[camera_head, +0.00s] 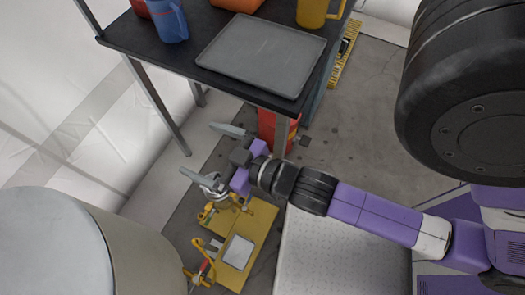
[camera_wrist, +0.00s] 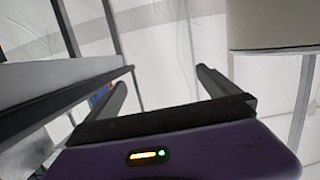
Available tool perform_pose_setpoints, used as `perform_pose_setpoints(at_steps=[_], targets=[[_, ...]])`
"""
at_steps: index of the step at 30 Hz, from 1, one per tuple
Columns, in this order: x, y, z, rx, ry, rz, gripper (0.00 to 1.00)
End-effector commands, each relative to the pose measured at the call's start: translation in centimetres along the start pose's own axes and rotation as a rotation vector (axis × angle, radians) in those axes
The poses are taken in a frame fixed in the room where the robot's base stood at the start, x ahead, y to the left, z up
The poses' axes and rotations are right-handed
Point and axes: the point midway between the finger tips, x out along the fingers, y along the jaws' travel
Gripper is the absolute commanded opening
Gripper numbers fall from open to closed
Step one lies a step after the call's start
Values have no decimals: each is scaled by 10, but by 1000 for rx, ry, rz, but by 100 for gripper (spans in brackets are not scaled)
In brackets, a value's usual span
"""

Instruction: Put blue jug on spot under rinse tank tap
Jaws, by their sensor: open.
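A small blue patch (camera_wrist: 98,96) beside the left finger in the wrist view may be the same jug. My gripper (camera_head: 197,149) is open and empty, below and apart from the table's front edge. A large pale cylindrical tank (camera_head: 55,245) fills the lower left. A yellow tap (camera_head: 197,244) is beside it, above a yellow stand bearing a light grey square spot (camera_head: 238,252). The spot looks empty.
The dark table (camera_head: 122,32) also holds a grey tray (camera_head: 262,53), a yellow jug (camera_head: 312,12), a red item (camera_head: 140,7) and an orange item (camera_head: 238,4). Its legs stand near my arm. A red object (camera_head: 267,128) is under the table. White tent wall lies left.

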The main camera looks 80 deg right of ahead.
Motion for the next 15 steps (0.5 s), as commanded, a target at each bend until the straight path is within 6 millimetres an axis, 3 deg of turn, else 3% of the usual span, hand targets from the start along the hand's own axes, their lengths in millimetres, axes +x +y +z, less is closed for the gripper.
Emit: perform_pose_setpoints(at_steps=[1,6,10,15], targets=[[-24,-10,8,-5,-21,-46,100],[-89,-28,14,-18,-50,-163,100],[-125,-30,11,-27,-64,-217,100],[-148,-28,6,-34,-70,-247,100]])
